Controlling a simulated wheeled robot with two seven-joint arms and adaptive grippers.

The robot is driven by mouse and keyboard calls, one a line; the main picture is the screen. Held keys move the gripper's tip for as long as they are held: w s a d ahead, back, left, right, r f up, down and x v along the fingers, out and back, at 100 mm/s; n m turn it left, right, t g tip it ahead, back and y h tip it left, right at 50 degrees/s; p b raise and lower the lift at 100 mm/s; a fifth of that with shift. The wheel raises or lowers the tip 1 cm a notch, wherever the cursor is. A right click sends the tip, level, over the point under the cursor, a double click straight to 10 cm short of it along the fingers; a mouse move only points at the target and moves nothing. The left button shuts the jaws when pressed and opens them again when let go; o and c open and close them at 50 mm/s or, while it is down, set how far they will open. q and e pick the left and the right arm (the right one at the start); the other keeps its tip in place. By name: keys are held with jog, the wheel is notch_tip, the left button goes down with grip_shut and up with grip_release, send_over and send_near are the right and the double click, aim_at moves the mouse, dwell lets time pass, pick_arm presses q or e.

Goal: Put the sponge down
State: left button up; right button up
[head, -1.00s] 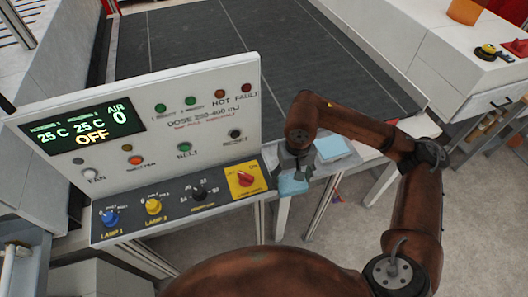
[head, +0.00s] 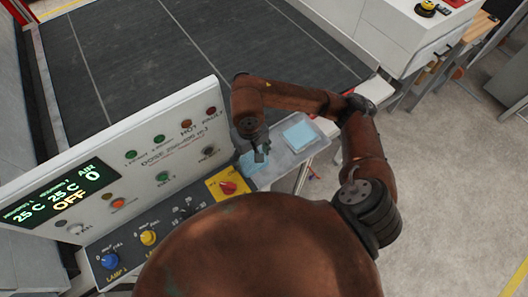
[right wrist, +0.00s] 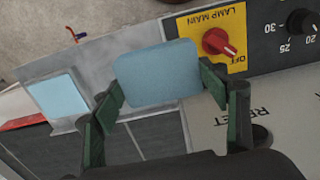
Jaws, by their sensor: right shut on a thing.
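The blue sponge (right wrist: 158,74) is a rounded block between the two green fingers of my right gripper (right wrist: 158,85) in the right wrist view. The gripper is shut on it. In the head view my right gripper (head: 256,150) holds the sponge (head: 250,162) over the left part of a grey tray (head: 316,142), close to the yellow lamp main switch plate. I cannot tell whether the sponge touches the tray. My left gripper is not in view.
A light blue pad (head: 299,136) lies on the right part of the tray. The control panel (head: 130,160) with its red lamp main knob (head: 228,187) stands just left. A dark belt (head: 200,60) lies behind. Open floor (head: 455,170) is at right.

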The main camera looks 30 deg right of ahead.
jog(key=w+d+f, duration=0.1)
jog(key=w+d+f+p, duration=0.1)
jog(key=d, duration=0.1)
jog(key=shift+d+f, duration=0.1)
jog(key=shift+f, duration=0.2)
jog(key=d+f, duration=0.1)
jog(key=f, duration=0.1)
jog(key=w+d+f+p, duration=0.1)
jog(key=shift+w+d+f, duration=0.15)
jog(key=shift+d+f, duration=0.15)
jog(key=shift+f, duration=0.05)
notch_tip(320, 180, down, 3)
jog(key=shift+d+r+p, duration=0.15)
jog(key=shift+r+p, duration=0.05)
jog(key=shift+p, duration=0.85)
jog(key=shift+f, duration=0.35)
jog(key=shift+w+d+f, duration=0.1)
jog(key=shift+f, duration=0.3)
jog(key=o, duration=1.2)
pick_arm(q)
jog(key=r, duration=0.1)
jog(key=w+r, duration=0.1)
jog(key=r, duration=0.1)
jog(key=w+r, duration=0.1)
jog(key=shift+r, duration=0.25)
pick_arm(e)
jog(key=shift+r, duration=0.1)
